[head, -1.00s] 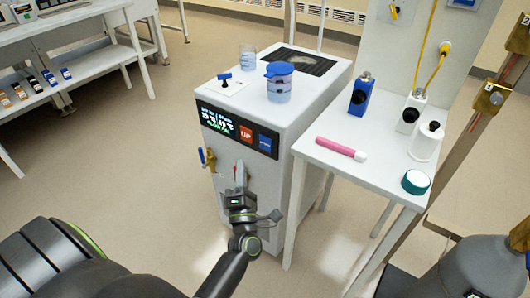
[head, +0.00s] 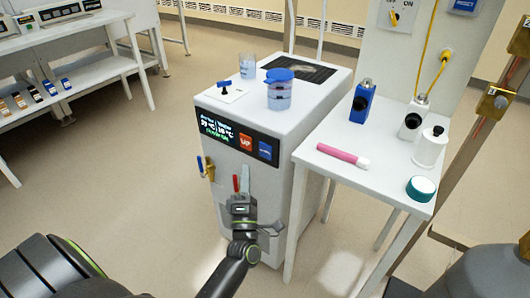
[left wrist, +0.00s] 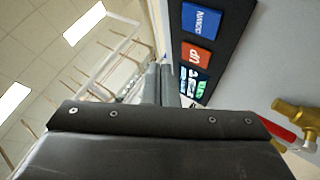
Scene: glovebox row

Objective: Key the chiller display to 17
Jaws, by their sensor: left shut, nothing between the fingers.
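The chiller (head: 225,185) is a white cabinet with a black front panel. The panel's display (head: 217,128) is lit with white figures and a green line, too small to read surely. Right of it are a red UP button (head: 246,142) and a blue button (head: 265,149). My left gripper (head: 245,176) is shut and empty, upright below the panel, apart from the buttons. In the left wrist view its fingers (left wrist: 158,85) are closed together, with the display (left wrist: 194,82), UP button (left wrist: 196,54) and blue button (left wrist: 202,20) to their right. My right gripper is out of view.
A brass valve (head: 208,170) and a red handle (head: 236,183) are on the chiller's front, close to my left gripper. A lidded blue jug (head: 279,95) and a beaker (head: 247,68) stand on top. A white side table (head: 385,180) holds a pink marker (head: 342,155) and bottles.

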